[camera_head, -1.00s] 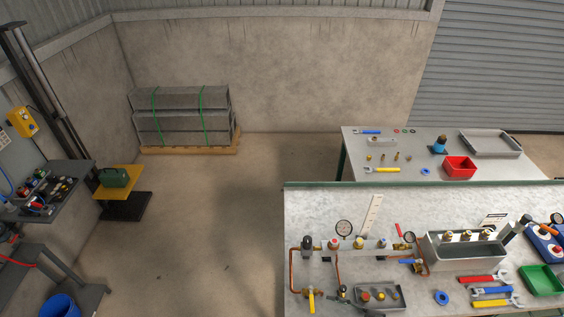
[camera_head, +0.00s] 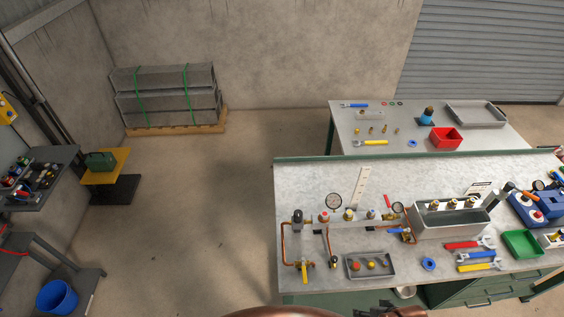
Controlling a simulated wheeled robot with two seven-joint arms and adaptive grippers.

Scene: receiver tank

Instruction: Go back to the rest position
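Wrenches (camera_head: 470,257), a green bin (camera_head: 522,244) and a blue device (camera_head: 535,207) lie at the bench's right. A second table (camera_head: 345,125) with a red bin (camera_head: 445,138) stands behind. Open floor (camera_head: 200,220) lies left, with a blue bucket (camera_head: 56,297) beyond it.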

